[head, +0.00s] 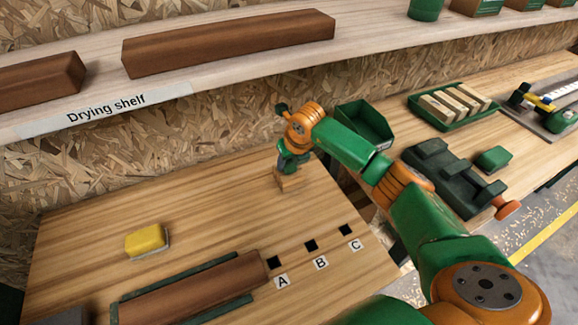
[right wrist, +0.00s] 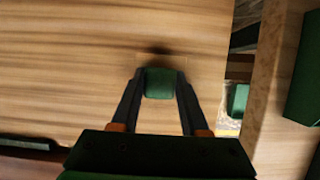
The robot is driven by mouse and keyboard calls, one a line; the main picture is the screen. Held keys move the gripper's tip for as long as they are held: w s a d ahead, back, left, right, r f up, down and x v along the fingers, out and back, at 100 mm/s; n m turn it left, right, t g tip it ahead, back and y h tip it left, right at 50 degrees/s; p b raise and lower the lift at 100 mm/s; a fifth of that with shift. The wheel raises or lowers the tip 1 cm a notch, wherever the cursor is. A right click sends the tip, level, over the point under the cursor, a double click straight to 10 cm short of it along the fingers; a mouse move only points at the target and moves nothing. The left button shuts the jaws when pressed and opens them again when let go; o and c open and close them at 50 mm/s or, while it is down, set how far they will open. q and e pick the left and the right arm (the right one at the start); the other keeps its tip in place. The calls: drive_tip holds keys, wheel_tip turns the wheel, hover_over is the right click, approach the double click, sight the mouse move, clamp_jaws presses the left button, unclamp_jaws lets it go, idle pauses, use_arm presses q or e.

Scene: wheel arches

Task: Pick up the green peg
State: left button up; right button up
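The green peg (right wrist: 160,84) shows in the right wrist view between the two dark fingers of my right gripper (right wrist: 160,80). The fingers lie against both its sides, so the gripper looks shut on it. In the head view my right gripper (head: 288,170) points down over a small wooden block (head: 291,182) on the bench, and the peg is hidden or too small to make out there. A faint block outline surrounds the peg in the wrist view; I cannot tell whether the peg is clear of the block. My left gripper is not in view.
Dark square spots labelled A (head: 282,281), B (head: 320,262) and C (head: 355,245) lie near the bench's front edge. A yellow block-like item (head: 147,240) and a long brown bar (head: 195,293) lie left. A drying shelf (head: 215,75) overhangs behind. A green bin (head: 365,122) stands right.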

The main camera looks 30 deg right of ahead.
sight(289, 161)
clamp_jaws()
drive_tip(key=shift+w, duration=0.1)
drive_tip(key=shift+r, duration=0.35)
wheel_tip(289, 161, up, 6)
drive_tip(key=shift+r+b, duration=0.15)
drive_tip(key=shift+b, duration=0.95)
drive_tip(key=s+a+b, duration=0.1)
drive_tip(key=s+b, duration=0.5)
drive_tip(key=s, duration=1.2)
wheel_tip(289, 161, up, 7)
drive_tip(key=p, duration=0.6)
